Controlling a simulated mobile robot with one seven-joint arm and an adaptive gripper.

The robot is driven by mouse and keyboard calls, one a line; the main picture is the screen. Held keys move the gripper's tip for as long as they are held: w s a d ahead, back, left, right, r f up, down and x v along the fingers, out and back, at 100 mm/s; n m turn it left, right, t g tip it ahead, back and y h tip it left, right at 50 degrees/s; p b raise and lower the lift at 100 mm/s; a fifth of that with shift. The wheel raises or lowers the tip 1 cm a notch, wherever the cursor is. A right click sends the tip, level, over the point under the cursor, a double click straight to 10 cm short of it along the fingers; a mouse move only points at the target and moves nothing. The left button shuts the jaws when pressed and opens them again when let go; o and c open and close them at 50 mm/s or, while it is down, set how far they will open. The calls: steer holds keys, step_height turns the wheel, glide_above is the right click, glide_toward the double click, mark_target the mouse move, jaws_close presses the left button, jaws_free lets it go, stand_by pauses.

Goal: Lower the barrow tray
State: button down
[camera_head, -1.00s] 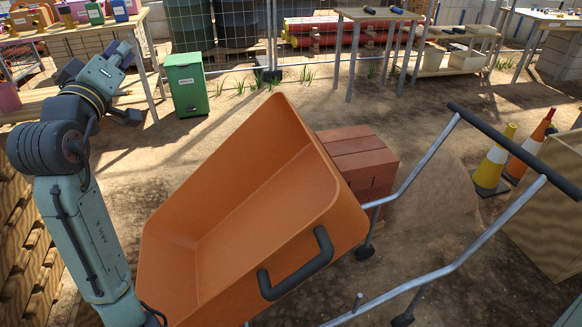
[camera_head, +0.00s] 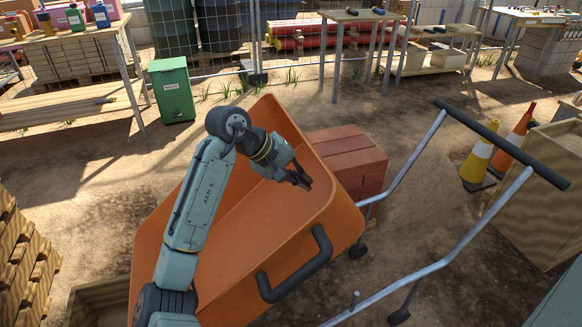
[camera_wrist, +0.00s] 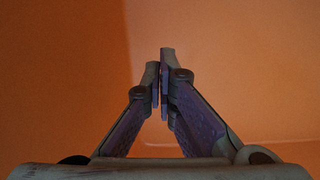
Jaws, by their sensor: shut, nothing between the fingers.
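The orange barrow tray (camera_head: 229,263) is tipped up on its frame, its open side facing left and toward me in the head view. A dark handle (camera_head: 295,266) sticks out from its near right rim. My arm hides part of the tray's left side.
The barrow's grey tube frame (camera_head: 425,165) with a dark push bar (camera_head: 500,143) reaches out to the right. Red bricks (camera_head: 350,165) are stacked behind the tray. Traffic cones (camera_head: 478,160) and a wooden crate (camera_head: 540,190) stand at right. Wooden pallets (camera_head: 25,260) are at left.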

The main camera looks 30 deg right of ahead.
mark_target(324, 194)
steer(key=shift+p+x, duration=0.45)
steer(key=shift+x, duration=2.7)
